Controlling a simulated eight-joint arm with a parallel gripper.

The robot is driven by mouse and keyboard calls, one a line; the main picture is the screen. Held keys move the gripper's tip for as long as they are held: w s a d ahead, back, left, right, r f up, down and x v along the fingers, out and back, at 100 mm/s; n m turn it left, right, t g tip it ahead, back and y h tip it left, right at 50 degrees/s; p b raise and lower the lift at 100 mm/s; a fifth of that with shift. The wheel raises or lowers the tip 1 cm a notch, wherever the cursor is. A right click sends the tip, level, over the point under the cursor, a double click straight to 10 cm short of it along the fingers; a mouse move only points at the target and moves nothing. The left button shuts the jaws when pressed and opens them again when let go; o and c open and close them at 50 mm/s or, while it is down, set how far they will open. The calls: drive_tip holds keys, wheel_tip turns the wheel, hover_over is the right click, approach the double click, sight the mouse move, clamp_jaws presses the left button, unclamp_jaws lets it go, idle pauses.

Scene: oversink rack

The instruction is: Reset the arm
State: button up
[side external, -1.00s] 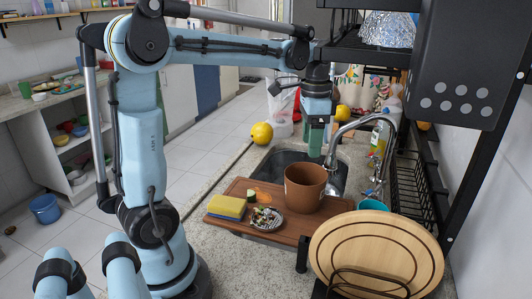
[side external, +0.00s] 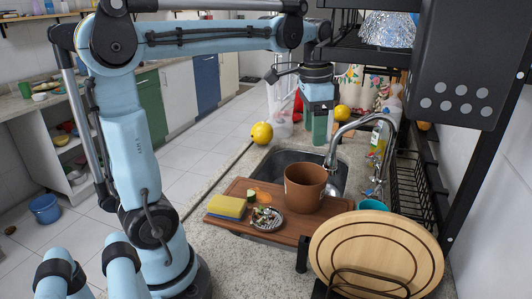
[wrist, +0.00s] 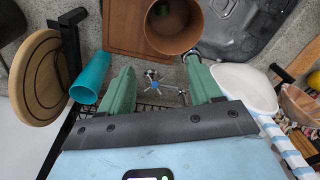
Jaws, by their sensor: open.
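My gripper (side external: 320,127) hangs over the far part of the sink, left of the faucet in the side view. In the wrist view its two green fingers (wrist: 160,88) are spread apart with nothing held between them. The faucet handles show beyond the gap. A brown pot (side external: 305,188) stands on the wooden board (side external: 283,228) nearer the camera, apart from the gripper. It also shows at the top of the wrist view (wrist: 173,22).
The curved faucet (side external: 345,130) rises close to my gripper. A black rack (side external: 412,185) stands at the right, with shelves above. A yellow-and-blue sponge (side external: 226,207) and a small dish (side external: 266,218) lie on the board. A round wooden plate (side external: 375,258) stands front right. Lemons lie near the sink.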

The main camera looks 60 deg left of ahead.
drive_tip(key=s+d+f+n+t, duration=0.3)
drive_tip(key=s+d+f+t, duration=0.3)
drive_tip(key=s+d+f, duration=0.1)
drive_tip(key=shift+d+f+n, duration=0.3)
drive_tip(key=shift+d+f, duration=0.55)
drive_tip(key=shift+d, duration=0.3)
